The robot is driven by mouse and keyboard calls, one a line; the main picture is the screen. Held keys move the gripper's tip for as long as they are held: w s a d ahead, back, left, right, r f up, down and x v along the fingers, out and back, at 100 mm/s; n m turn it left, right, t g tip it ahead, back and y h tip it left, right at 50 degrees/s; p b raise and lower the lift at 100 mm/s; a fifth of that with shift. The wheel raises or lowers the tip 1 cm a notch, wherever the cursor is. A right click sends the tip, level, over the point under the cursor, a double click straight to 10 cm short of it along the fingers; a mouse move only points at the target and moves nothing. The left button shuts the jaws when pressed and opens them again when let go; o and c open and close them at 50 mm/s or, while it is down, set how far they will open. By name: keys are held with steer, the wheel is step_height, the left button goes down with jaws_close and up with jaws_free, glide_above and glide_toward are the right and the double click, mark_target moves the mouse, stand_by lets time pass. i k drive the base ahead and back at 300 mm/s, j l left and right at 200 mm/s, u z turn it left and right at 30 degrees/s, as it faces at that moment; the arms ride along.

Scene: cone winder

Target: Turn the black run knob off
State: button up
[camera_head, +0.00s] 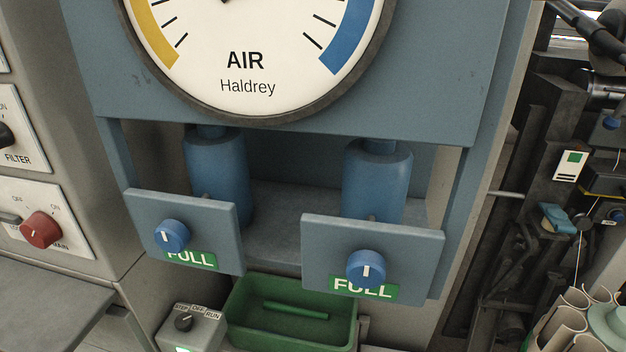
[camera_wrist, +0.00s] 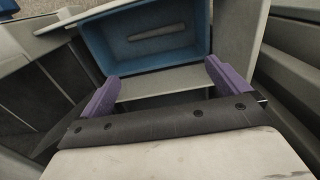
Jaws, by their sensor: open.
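A small grey switch box (camera_head: 205,330) stands at the bottom of the head view, left of centre. On its top is a small black knob (camera_head: 184,322) with labels around it, of which RUN is readable on the right. The knob's exact pointing is too small to tell. A green light shows at the box's lower edge, partly cut off. My gripper (camera_wrist: 161,72) shows only in the wrist view, with its purple fingers wide apart and nothing between them. The black knob is not visible in the wrist view.
A green tray (camera_head: 342,332) holding a green bar stands right of the box. Blue panels with blue knobs (camera_head: 172,236) (camera_head: 366,269) hang above. A red knob (camera_head: 40,230) is at left. A blue bin (camera_wrist: 98,48) holding a bar lies beyond my fingers.

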mark_target(183, 322)
steer(key=k, duration=0.95)
